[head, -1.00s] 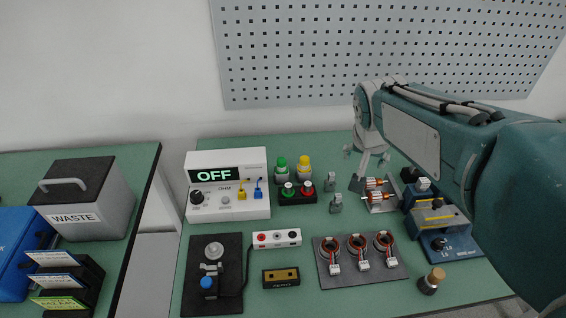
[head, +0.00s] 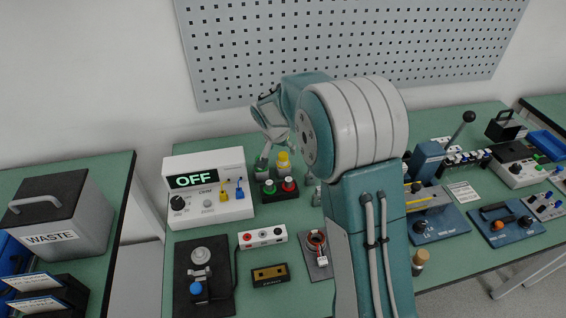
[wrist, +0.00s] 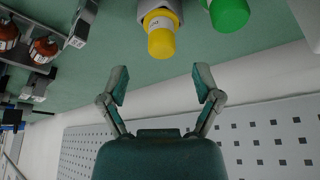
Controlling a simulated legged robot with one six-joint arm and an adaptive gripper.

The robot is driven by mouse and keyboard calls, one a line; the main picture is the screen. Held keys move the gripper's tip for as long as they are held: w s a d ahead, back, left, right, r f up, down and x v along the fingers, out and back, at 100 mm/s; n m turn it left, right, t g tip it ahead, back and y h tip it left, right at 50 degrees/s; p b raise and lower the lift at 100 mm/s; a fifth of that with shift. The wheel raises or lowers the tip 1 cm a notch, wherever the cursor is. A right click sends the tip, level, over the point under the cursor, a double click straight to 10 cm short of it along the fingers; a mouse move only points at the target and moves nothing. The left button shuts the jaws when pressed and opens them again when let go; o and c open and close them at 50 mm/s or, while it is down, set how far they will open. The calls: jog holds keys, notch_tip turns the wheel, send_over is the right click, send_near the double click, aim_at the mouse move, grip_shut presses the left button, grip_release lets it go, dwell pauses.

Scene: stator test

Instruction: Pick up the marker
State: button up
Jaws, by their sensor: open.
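No object is clearly recognisable as a marker. The likeliest are a yellow-capped cylinder (head: 283,160) and a green-capped one, both standing in grey holders behind the black block. In the wrist view, the yellow-capped cylinder (wrist: 161,36) lies just beyond the gap between the fingers, and the green-capped one (wrist: 229,13) is to its right. My gripper (wrist: 163,84) is open with nothing between its fingers, apart from both caps.
A black block (head: 279,194) with green and red knobs stands just in front. The white meter box (head: 207,188) reading OFF is to the left. My arm hides the middle of the bench. Blue devices (head: 437,226) stand at right; the pegboard (head: 350,50) is behind.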

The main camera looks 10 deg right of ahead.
aim_at(280, 156)
jog(key=x, duration=0.2)
jog(key=a+x, duration=0.1)
jog(key=x, duration=0.2)
jog(key=shift+s+f, duration=0.1)
jog(key=shift+f, duration=0.05)
jog(key=shift+d+f, duration=0.2)
jog(key=shift+f, duration=0.15)
jog(key=shift+d+f, duration=0.1)
jog(key=shift+d, duration=0.15)
jog(key=c, duration=0.9)
jog(key=shift+a, duration=0.15)
grip_shut()
